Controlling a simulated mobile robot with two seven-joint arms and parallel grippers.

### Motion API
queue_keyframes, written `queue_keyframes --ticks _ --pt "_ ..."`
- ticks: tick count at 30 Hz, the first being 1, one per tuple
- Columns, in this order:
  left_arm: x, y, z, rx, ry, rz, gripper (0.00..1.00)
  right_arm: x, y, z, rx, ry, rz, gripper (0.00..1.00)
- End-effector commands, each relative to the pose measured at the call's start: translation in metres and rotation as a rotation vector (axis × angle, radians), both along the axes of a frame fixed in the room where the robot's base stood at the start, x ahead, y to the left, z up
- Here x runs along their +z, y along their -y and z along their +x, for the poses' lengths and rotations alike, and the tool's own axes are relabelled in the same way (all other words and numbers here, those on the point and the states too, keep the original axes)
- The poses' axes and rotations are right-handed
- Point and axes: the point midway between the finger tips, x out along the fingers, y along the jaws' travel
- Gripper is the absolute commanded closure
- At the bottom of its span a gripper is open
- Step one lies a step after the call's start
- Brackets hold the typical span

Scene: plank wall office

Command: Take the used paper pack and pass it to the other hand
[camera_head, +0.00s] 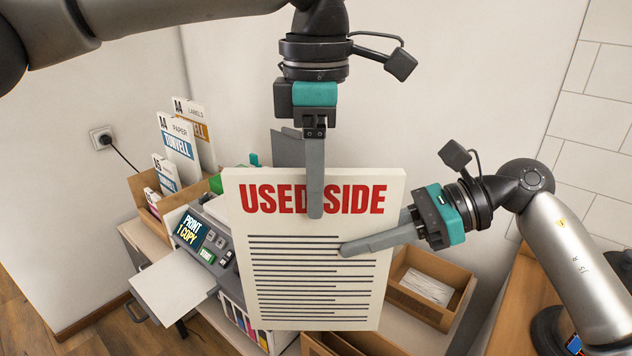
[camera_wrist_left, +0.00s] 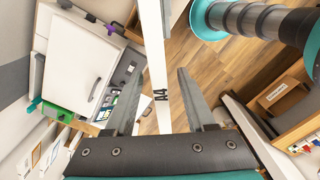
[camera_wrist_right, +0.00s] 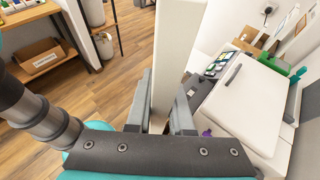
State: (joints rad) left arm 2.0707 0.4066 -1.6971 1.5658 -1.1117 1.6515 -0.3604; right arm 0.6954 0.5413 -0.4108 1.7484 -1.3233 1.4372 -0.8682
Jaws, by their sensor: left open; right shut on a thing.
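The used paper pack (camera_head: 318,270) is a thick white slab with red "USED SIDE" lettering and printed lines. It is held upright in mid-air in front of the printer. My right gripper (camera_head: 375,244) is shut on its right edge, one finger across the front face. The pack also stands between the fingers in the right wrist view (camera_wrist_right: 178,65). My left gripper (camera_head: 314,190) comes down from above, open, one finger in front of the pack's top edge. In the left wrist view the pack's edge (camera_wrist_left: 156,60), marked A4, lies between the spread fingers.
A printer (camera_head: 205,240) with a lit panel and a white tray (camera_head: 172,281) stands behind at left. A cardboard box (camera_head: 145,190) of paper packs is beyond it. An open wooden box (camera_head: 440,290) with white sheets sits behind at right.

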Motion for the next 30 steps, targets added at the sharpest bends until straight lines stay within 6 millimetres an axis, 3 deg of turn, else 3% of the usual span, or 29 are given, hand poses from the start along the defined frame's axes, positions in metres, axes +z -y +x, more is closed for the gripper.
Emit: queue_keyframes --ticks 11,25,30 --pt "-0.0050 -0.0001 0.0002 0.001 0.000 -0.001 0.46 0.0023 -0.0002 0.0003 -0.001 0.003 0.005 1.00" --pt "-0.0046 0.0000 0.0002 0.000 0.001 0.000 0.99 0.0023 -0.0003 0.0002 0.000 0.003 0.005 1.00" --pt "-0.0045 0.0000 0.0002 0.000 0.001 0.000 1.00 0.0023 -0.0003 0.0001 0.000 0.003 0.005 1.00"
